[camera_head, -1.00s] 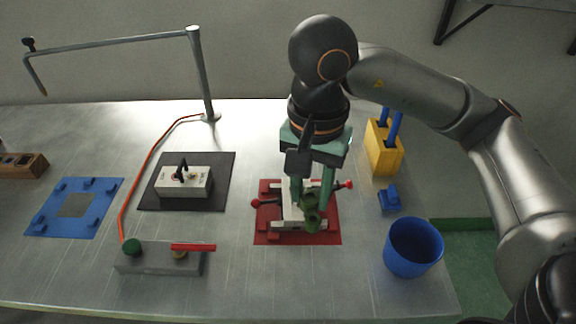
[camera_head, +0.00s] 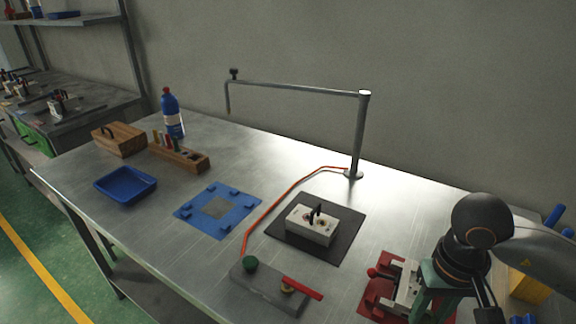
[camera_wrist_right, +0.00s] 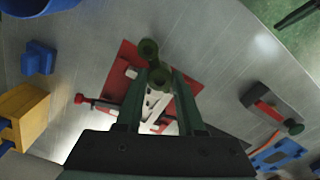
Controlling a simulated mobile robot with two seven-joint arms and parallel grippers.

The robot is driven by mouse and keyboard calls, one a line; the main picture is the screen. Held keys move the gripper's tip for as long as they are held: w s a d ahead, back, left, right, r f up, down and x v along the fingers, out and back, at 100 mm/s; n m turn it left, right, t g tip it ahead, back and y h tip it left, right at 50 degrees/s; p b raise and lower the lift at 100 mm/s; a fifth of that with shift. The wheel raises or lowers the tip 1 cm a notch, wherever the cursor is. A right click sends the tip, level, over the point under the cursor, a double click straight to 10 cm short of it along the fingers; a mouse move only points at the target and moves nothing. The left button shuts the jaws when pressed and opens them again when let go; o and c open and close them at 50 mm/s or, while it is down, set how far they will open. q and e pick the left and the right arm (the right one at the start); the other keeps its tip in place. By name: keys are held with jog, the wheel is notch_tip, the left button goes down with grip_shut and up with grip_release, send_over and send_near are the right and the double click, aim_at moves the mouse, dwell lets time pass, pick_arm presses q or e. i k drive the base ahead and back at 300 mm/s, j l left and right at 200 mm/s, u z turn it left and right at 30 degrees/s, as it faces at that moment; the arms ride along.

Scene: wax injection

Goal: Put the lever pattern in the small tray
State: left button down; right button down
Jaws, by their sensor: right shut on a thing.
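The lever pattern (camera_wrist_right: 150,50) is a green piece with round, ring-like ends. In the right wrist view it sits at the tips of my right gripper (camera_wrist_right: 162,88), above the red mat and its pale die. My right gripper also shows at the lower right of the head view (camera_head: 437,309), where the bottom edge cuts it off and the pattern cannot be made out. The gripper is shut on the pattern. The small blue tray (camera_head: 125,197) stands empty at the left of the table, far from my right gripper. My left gripper is out of view.
Between my right gripper and the tray are a grey block with a red bar (camera_head: 268,288), a white box (camera_head: 310,228) on a black mat, a blue fixture plate (camera_head: 190,215) and a post (camera_head: 358,140) with an orange cable. A wooden rack (camera_head: 180,158) stands behind the tray.

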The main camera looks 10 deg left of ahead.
aim_at(127, 188)
jog(key=k+j+u, duration=0.1)
jog(key=k+u, duration=0.15)
jog(key=k, duration=0.35)
jog(key=j+u, duration=0.1)
jog(key=u, duration=0.25)
jog(key=i+u, duration=0.15)
jog(key=u, duration=0.25)
jog(key=i+u, duration=0.1)
jog(key=u, duration=0.25)
jog(key=i+j, duration=0.15)
jog(key=i, duration=0.5)
jog(key=i+j, duration=0.15)
jog(key=i, duration=0.5)
jog(key=i+j, duration=0.1)
jog(key=i, duration=0.55)
